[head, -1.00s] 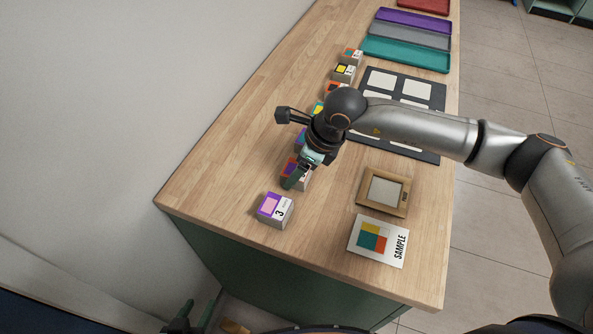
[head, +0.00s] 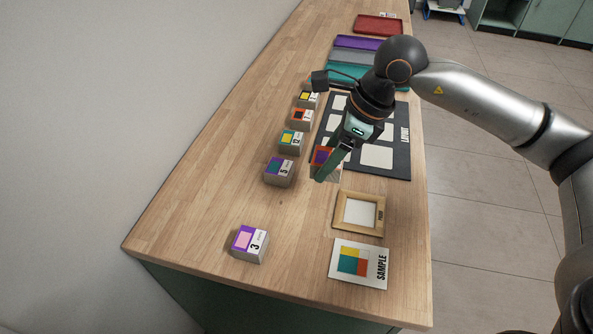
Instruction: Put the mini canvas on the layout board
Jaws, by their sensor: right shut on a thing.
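My right gripper (head: 329,166) is shut on a small block-like mini canvas (head: 321,155) with an orange-red and purple face; the fingers partly hide it. It is by the left edge of the dark layout board (head: 402,160), near the board's front left corner. I cannot tell whether the canvas is raised or touching anything. The board carries several white rectangles and lettering at its right side; my right arm covers part of it. My left gripper is out of view.
Other mini canvases stand left of the board: a teal and purple one (head: 279,172) and several behind it. A purple and pink one (head: 249,243) stands nearer. A wooden frame (head: 341,212) and a SAMPLE card (head: 346,278) lie in front. Coloured trays (head: 357,43) lie behind.

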